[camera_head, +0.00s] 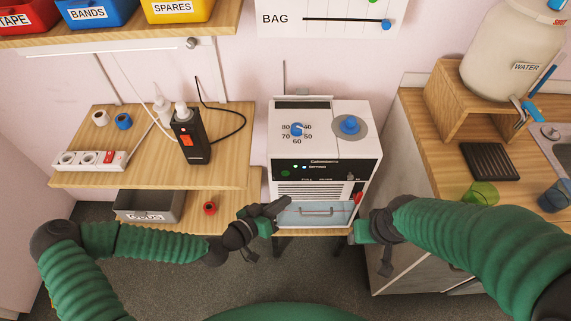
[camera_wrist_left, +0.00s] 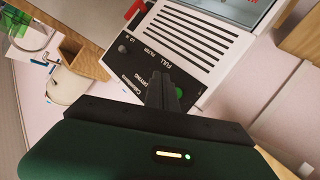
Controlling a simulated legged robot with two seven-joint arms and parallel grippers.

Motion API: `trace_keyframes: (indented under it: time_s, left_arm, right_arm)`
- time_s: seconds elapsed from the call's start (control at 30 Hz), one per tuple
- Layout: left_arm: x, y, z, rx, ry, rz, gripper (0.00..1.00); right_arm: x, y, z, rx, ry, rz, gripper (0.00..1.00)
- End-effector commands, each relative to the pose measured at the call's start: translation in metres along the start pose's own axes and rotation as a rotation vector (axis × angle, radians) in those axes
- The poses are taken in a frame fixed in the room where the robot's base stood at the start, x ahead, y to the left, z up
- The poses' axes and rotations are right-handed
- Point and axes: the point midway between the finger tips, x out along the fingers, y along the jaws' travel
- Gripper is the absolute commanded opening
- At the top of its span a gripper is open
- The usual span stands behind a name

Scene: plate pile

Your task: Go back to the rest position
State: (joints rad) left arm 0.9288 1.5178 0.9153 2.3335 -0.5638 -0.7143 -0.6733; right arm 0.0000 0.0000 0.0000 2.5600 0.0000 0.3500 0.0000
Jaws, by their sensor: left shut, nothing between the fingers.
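My left gripper (camera_head: 278,208) is in front of the white machine, by the left side of its clear front panel. In the left wrist view its dark fingers (camera_wrist_left: 163,92) are together with nothing between them, and the machine's black control panel shows behind them. My right gripper (camera_head: 362,233) is at the lower right of the machine, by the front of the right counter. Its fingers do not show clearly. Both arms are bent, with the hands apart from each other. Whether the left fingers touch the machine cannot be told.
The white machine (camera_head: 325,143) stands between a wooden shelf (camera_head: 222,170) on the left and a wooden counter (camera_head: 419,140) on the right. The shelf holds a black device (camera_head: 190,137) and a power strip (camera_head: 88,160). Cups and a water container (camera_head: 516,50) stand on the right.

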Motion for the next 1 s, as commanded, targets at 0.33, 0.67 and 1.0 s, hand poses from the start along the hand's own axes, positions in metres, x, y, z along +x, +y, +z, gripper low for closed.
trace_keyframes:
  time_s: [0.33, 0.67, 1.0]
  left_arm:
    - [-0.021, 0.007, 0.054, 0.067, -0.274, 0.023, 0.0]
    - [-0.173, -0.059, 0.053, 0.124, -0.92, -0.41, 0.0]
    - [-0.247, -0.026, -0.049, -0.116, -0.833, -0.735, 0.0]
  right_arm:
    - [-0.007, 0.0, -0.002, 0.0, 0.0, 0.0, 0.56]
    - [-0.026, 0.0, -0.006, 0.0, 0.0, 0.0, 0.56]
    - [-0.036, 0.0, -0.009, 0.0, 0.0, 0.0, 0.56]
